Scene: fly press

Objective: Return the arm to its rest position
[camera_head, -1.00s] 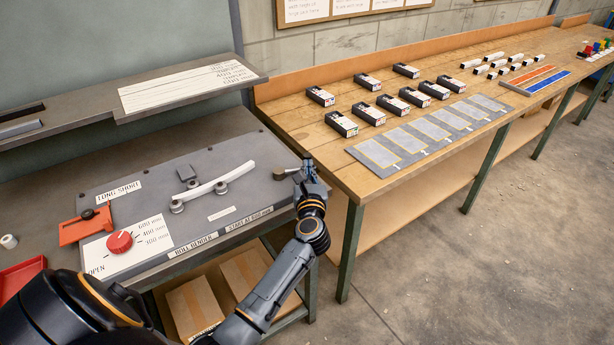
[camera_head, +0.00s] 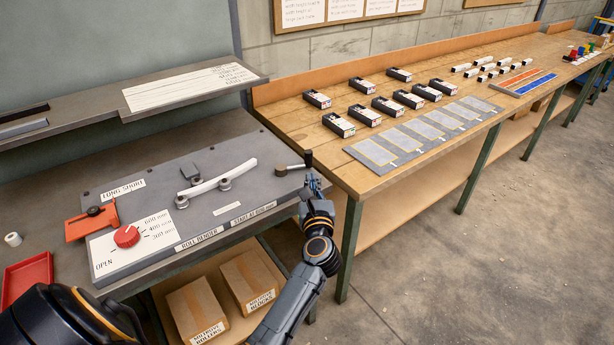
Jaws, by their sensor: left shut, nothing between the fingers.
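My left gripper (camera_head: 313,184) is shut and empty at the right edge of the roll bender panel (camera_head: 240,190). It is just below the crank (camera_head: 290,170), whose dark upright handle (camera_head: 308,160) shows clear above the fingers. Whether the fingers still touch the crank or panel edge, I cannot tell. My left arm (camera_head: 305,275) reaches up to it from the bottom of the picture, in front of the bench. A curved white strip (camera_head: 222,180) lies on the bender's rollers. My right gripper is not in view.
A red dial (camera_head: 127,237) and a red lever plate (camera_head: 92,222) are at the panel's left. A red tray (camera_head: 27,275) lies at far left. Cartons (camera_head: 250,280) stand underneath. The wooden bench (camera_head: 345,175) with black boxes is close right of the gripper. Floor at right is free.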

